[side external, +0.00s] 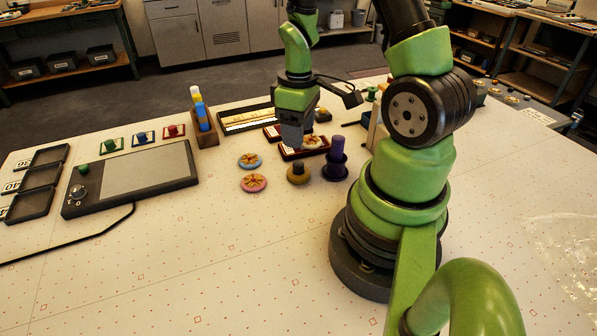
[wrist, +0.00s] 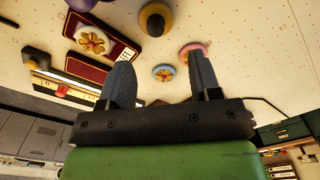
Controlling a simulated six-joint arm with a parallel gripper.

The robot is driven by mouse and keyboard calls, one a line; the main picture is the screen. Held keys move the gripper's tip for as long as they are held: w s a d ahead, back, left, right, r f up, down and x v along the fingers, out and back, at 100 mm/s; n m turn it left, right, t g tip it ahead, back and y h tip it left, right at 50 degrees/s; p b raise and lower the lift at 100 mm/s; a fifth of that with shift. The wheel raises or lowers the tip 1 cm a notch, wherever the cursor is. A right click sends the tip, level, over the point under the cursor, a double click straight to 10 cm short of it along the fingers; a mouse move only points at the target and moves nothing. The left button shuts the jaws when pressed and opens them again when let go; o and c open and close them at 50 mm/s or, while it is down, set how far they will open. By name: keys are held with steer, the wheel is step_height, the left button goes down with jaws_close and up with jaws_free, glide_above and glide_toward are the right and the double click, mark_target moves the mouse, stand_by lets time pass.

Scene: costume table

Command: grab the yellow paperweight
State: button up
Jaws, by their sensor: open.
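The yellow paperweight (side external: 298,174), a round base with a dark knob, stands upright on the table in the side view. It also shows at the top of the wrist view (wrist: 155,18). My gripper (side external: 293,143) is above the table behind the paperweight, near a dark red tray. In the wrist view, its two fingers (wrist: 160,72) are apart with nothing held between them. The paperweight lies beyond the fingertips, apart from them.
A purple paperweight (side external: 335,161) stands close to the right of the yellow one. A blue disc (side external: 250,160) and a pink disc (side external: 253,183) lie to its left. The dark red tray (side external: 287,156) holds a white flower disc. The table in front is clear.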

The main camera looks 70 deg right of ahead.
mark_target(298, 163)
step_height(298, 163, down, 4)
steer(key=shift+r, duration=0.15)
steer(key=shift+w+d+f, duration=0.1)
steer(key=shift+d+f, duration=0.1)
steer(key=shift+f, duration=1.15)
steer(key=shift+w+d+f, duration=0.1)
steer(key=shift+d+f, duration=0.05)
steer(key=shift+f, duration=1.15)
jaws_close()
steer(key=shift+r, duration=0.1)
